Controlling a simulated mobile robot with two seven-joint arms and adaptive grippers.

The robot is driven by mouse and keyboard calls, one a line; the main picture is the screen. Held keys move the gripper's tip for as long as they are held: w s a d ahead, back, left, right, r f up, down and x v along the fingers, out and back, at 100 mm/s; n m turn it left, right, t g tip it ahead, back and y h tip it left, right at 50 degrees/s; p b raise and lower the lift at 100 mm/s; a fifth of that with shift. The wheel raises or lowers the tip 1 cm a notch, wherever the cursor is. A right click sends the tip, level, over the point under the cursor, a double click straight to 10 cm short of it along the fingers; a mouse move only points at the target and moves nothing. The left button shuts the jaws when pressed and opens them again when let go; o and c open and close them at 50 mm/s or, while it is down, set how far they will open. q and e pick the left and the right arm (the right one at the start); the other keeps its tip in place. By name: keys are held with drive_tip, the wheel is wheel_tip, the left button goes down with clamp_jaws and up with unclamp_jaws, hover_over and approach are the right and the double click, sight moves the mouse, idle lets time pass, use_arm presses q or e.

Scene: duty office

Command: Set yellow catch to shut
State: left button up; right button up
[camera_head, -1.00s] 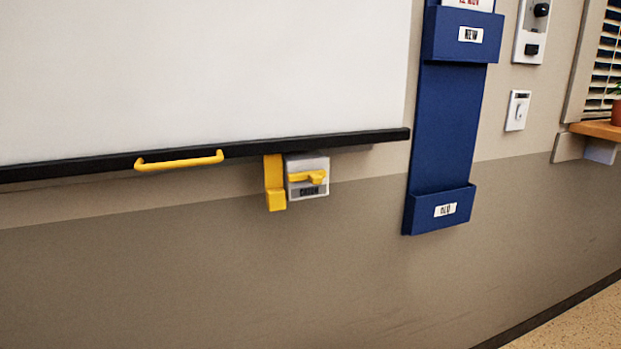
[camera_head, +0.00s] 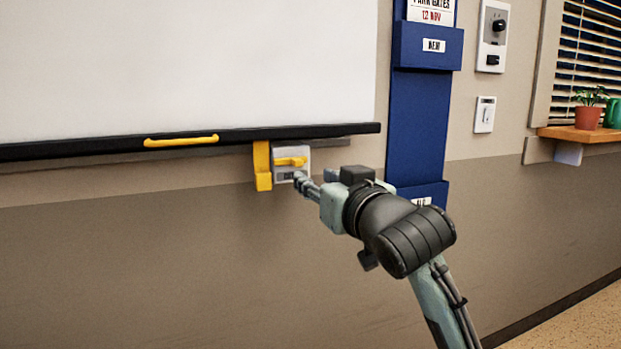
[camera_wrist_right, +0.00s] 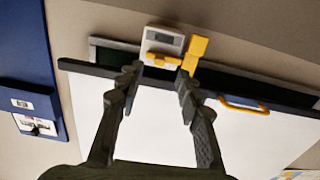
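The yellow catch (camera_head: 291,162) is a small lever lying roughly level across a pale grey plate (camera_head: 305,153) under the whiteboard's black rail. A yellow bracket (camera_head: 262,168) hangs beside the plate on its left. The catch (camera_wrist_right: 164,61) also shows in the right wrist view, which is turned nearly upside down. My right gripper (camera_head: 301,183) is just below and right of the catch in the head view. In the wrist view its two fingers (camera_wrist_right: 158,75) are spread, with the catch beyond the gap between them. No contact is clear. My left gripper is out of view.
The whiteboard's black rail (camera_head: 335,130) runs above the catch, with a yellow handle (camera_head: 181,141) farther left. A blue wall holder (camera_head: 415,115) stands to the right, partly behind my arm.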

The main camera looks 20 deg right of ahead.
sight(299, 162)
drive_tip(key=w, duration=0.5)
drive_tip(key=w+r, duration=0.1)
drive_tip(key=w, duration=0.1)
drive_tip(key=shift+w+a, duration=0.25)
drive_tip(key=shift+w, duration=0.05)
clamp_jaws()
